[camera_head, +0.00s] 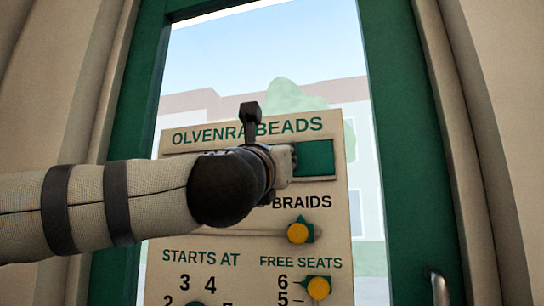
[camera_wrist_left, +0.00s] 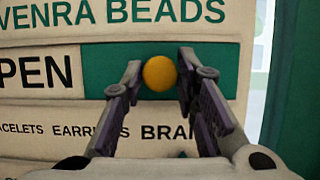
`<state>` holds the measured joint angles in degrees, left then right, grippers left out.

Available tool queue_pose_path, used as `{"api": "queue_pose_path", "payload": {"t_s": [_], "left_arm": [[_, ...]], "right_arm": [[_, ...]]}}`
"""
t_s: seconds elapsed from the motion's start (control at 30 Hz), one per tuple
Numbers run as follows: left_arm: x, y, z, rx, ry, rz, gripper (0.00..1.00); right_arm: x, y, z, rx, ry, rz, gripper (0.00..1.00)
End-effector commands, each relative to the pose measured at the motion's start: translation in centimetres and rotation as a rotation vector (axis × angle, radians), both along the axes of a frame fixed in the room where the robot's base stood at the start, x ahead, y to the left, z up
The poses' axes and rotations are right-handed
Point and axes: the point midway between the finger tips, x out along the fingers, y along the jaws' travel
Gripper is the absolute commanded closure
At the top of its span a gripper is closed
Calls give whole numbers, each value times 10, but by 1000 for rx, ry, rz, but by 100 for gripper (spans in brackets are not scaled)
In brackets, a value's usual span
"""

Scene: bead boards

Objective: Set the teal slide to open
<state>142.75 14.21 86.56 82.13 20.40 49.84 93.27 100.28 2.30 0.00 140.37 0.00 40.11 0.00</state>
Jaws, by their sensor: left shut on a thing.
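The teal slide (camera_head: 316,158) sits in a slot near the top of the cream bead board, at the slot's right side. In the left wrist view the slide (camera_wrist_left: 215,66) bears a round yellow knob (camera_wrist_left: 160,73), and the letters "PEN" (camera_wrist_left: 38,71) show uncovered to its left. My left gripper (camera_wrist_left: 160,80) is shut on the knob, one finger on each side. In the head view my left gripper (camera_head: 287,161) and arm hide the knob and most of the slot. My right gripper is not in view.
The cream board (camera_head: 335,205) hangs in front of a window with a green frame (camera_head: 410,150). Below are a star-shaped slider with a yellow knob (camera_head: 298,233) and another yellow knob (camera_head: 318,288) by the numbers. A metal handle (camera_head: 439,287) is at lower right.

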Motion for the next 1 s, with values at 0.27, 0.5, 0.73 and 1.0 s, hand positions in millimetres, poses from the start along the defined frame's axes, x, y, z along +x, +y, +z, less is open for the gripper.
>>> {"api": "queue_pose_path", "payload": {"t_s": [0.27,0.5,0.73,1.0], "left_arm": [[-3,-2,2,2,-5,-6,53],[-2,-1,1,1,-3,-5,53],[-39,12,-15,3,-4,-7,53],[-95,31,-39,2,-5,-7,53]], "right_arm": [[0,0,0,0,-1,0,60],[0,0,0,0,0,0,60],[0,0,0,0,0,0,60],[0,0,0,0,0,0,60]]}}
